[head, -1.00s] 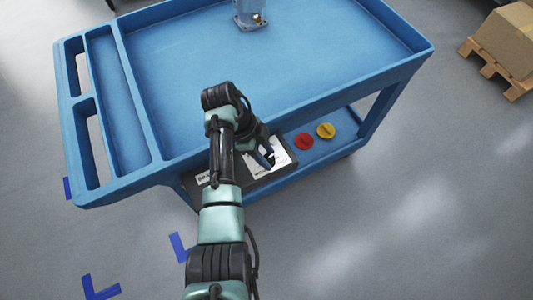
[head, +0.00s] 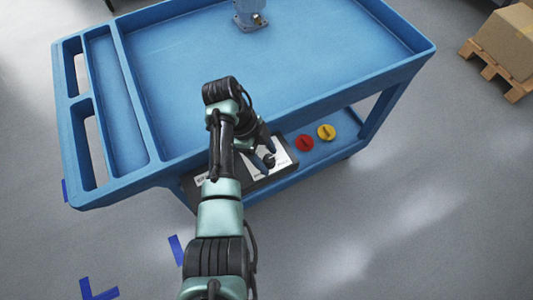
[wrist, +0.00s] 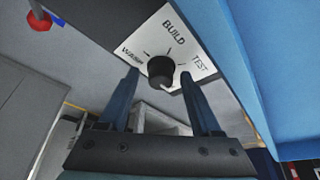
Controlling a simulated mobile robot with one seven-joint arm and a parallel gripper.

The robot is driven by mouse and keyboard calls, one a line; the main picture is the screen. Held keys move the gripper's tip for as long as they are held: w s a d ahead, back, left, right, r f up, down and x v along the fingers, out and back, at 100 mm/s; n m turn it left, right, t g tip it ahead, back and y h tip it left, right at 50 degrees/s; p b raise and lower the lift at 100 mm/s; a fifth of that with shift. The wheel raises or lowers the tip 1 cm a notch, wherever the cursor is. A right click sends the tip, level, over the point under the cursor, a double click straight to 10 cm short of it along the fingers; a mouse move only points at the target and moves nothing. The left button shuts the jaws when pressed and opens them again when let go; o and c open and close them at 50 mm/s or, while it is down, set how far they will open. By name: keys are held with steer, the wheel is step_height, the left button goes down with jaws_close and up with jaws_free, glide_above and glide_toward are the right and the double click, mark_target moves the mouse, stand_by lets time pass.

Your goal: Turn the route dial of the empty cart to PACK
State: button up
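The blue cart (head: 300,110) fills the middle of the head view; a blue-grey part (head: 250,15) stands on its top tray. The route dial is a black round knob (wrist: 161,70) on a white plate (wrist: 185,35). In the wrist view the plate reads WASH, BUILD and TEST; PACK is not visible, and I cannot tell where the knob points. My gripper (wrist: 160,76) is open, its blue fingertips on either side of the knob. I cannot tell whether they touch it. In the head view my gripper (head: 267,154) is over the dial plate, below the cart's top edge.
A red disc (head: 305,142) and a yellow disc (head: 326,132) sit on the lower shelf right of the dial box. The top tray's edge is close above my gripper. A carton on a pallet (head: 500,50) stands at right. The floor in front is clear, with blue tape marks (head: 98,290).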

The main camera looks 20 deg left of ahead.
steer(key=shift+o, duration=0.2)
steer(key=shift+r, duration=0.15)
steer(key=p+v, duration=0.2)
steer(key=v, duration=1)
steer(key=shift+a+r, duration=0.2)
steer(key=shift+r, duration=0.15)
